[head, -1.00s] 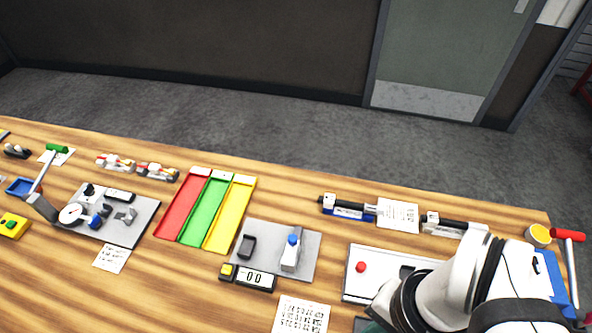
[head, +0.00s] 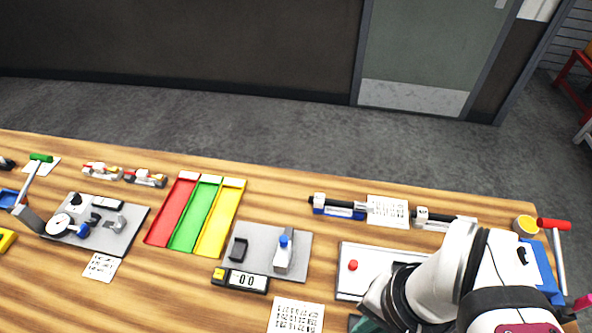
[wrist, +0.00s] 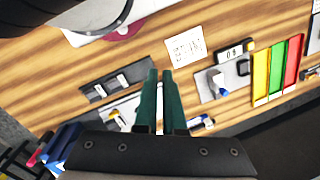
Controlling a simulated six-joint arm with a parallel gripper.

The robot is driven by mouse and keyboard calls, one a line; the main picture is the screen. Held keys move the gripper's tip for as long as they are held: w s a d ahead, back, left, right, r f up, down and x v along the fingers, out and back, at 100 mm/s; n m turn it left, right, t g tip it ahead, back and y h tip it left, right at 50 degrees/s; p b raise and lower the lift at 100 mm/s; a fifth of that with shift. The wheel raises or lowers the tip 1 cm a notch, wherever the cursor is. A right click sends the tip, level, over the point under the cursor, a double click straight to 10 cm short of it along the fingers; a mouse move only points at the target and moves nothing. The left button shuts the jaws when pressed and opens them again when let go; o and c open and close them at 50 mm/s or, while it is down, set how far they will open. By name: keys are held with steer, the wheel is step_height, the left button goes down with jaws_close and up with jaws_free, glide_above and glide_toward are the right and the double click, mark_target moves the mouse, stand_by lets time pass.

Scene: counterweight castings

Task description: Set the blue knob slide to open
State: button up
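A small block with a blue knob (head: 283,241) stands upright on a grey plate (head: 300,262) in the middle of the head view. A second blue knob (head: 83,231) sits beside the dial on the left plate. I cannot read which end of either is open. My gripper has two green fingers (wrist: 160,72) in the wrist view, with a narrow gap and nothing held between them. The gripper is well to the side of the grey plate, apart from the blue-knobbed block. In the head view my arm hides most of the fingers.
A dark panel with two pale sliders (wrist: 122,74) lies beside the fingers. A white plate with a red knob (head: 353,265) is partly behind my arm. Red, green and yellow trays (head: 211,223) and a numeric display (head: 242,280) stand nearby. Bare wood shows between the fixtures.

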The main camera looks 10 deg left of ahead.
steer(key=o, duration=0.5)
steer(key=w+a+r+n, duration=0.1)
steer(key=w+n, duration=0.1)
steer(key=w+a+n, duration=0.1)
steer(key=w+n, duration=0.2)
steer(key=w+a+r+n, duration=0.1)
steer(key=w+n, duration=0.1)
steer(key=w, duration=0.1)
steer(key=shift+w+a+r+n+h, duration=0.2)
steer(key=shift+r+n+h, duration=0.1)
steer(key=shift+h, duration=0.1)
steer(key=shift+c, duration=0.2)
steer(key=shift+o, duration=1.2)
steer(key=w+a+n, duration=0.4)
steer(key=w+n, duration=0.1)
steer(key=shift+w+a+h, duration=0.15)
steer(key=shift+w+h, duration=0.1)
steer(key=shift+h, duration=0.05)
steer(key=n, duration=0.8)
glide_above(284, 238)
step_height(284, 238, down, 2)
step_height(284, 238, down, 15)
steer(key=shift+s+r, duration=0.1)
steer(key=shift+f, duration=0.3)
jaws_close()
